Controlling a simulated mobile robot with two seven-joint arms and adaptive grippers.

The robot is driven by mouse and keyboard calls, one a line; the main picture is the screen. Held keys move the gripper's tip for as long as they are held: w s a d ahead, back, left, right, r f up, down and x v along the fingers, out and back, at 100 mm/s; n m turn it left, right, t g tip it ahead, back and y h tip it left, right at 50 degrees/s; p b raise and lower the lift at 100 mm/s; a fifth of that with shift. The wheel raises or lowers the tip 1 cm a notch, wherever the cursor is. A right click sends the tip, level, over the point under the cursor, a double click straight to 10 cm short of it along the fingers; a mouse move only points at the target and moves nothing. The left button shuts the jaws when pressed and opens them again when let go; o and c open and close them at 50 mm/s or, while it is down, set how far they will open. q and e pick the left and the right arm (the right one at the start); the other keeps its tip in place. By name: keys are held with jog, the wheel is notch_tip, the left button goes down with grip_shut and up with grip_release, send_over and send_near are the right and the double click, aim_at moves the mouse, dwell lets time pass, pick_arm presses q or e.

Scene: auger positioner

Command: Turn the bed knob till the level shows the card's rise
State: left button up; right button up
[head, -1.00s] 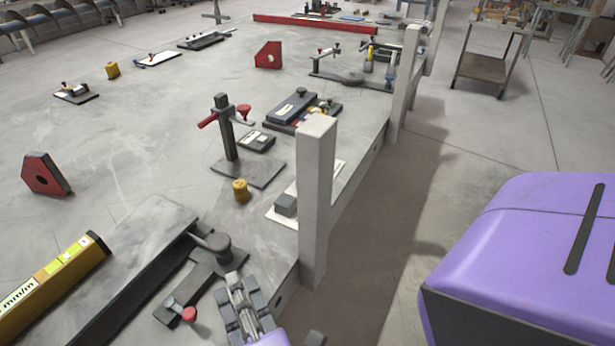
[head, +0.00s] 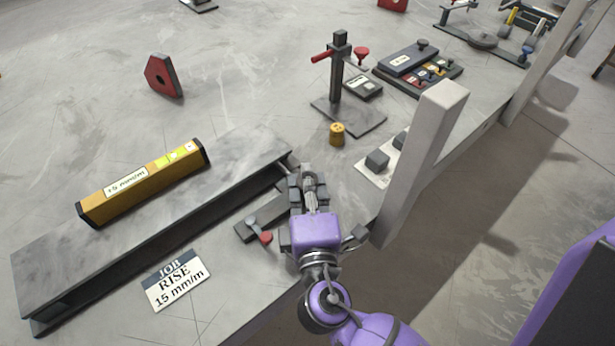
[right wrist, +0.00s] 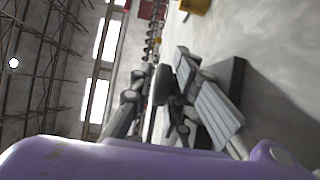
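The yellow level (head: 145,183) lies on the long grey bed (head: 60,256) at the left in the head view. Its white label ends in "mm/m", and its greenish vial (head: 172,158) is too small to read. The card (head: 176,281) in front of the bed reads "JOB RISE 15 mm/m". My right gripper (head: 309,183) is at the bed's right end, where it hides the bed knob in the head view. In the right wrist view, the dark knob (right wrist: 162,85) shows between the spread fingers. Contact is unclear. My left gripper is out of view.
A red-tipped lever (head: 264,237) sits left of my right gripper. A pale post (head: 423,160) stands close on its right at the table edge. Beyond are a yellow weight (head: 337,134), a black stand (head: 338,75) and a red block (head: 163,77).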

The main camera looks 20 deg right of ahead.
grip_shut()
jog(key=n+y, duration=0.2)
jog(key=y, duration=0.1)
jog(key=shift+d+r+t+p, duration=0.1)
jog(key=shift+t+p, duration=0.2)
jog(key=shift+p, duration=0.05)
jog(key=shift+n+y, duration=1.1)
jog(key=shift+y, duration=0.7)
grip_release()
jog(key=shift+s, duration=0.5)
jog(key=s, duration=0.3)
jog(key=s+d, duration=0.1)
jog(key=s, duration=0.7)
jog(key=shift+d, duration=0.15)
